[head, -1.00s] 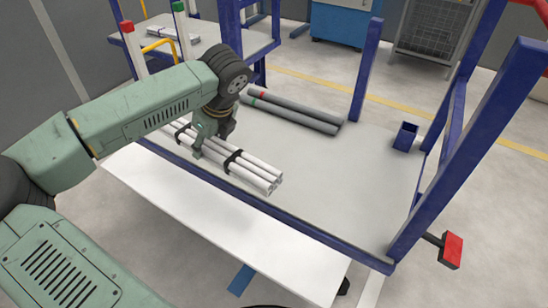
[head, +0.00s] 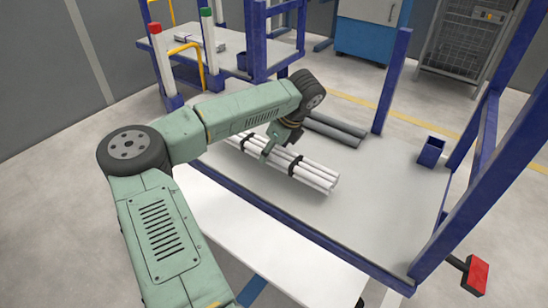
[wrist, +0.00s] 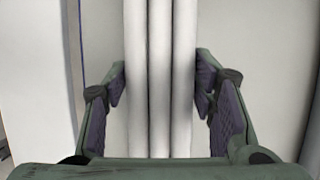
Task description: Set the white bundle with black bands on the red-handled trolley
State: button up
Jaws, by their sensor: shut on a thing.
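The white bundle (head: 314,174) of several pipes has black bands around it. My gripper (head: 270,150) is shut on it near the middle, and the bundle lies nearly level over the grey deck. I cannot tell whether it touches the deck. In the wrist view the white pipes (wrist: 160,80) run between the two finger pads. The near trolley (head: 385,205) has a grey deck and blue posts. A red handle-like block (head: 477,275) sticks out at its right corner on a dark bar.
Grey pipes (head: 335,132) lie on the deck behind the bundle. Blue posts rise at the deck's edges. The deck right of the bundle is clear. A second trolley (head: 230,60) with red-topped and green-topped posts stands behind.

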jog(key=shift+w+d, duration=0.2)
jog(key=shift+f, duration=1.75)
jog(key=shift+f+b, duration=0.2)
jog(key=shift+b, duration=0.1)
jog(key=o, duration=1.4)
jog(key=shift+o, duration=0.2)
jog(key=shift+r, duration=0.15)
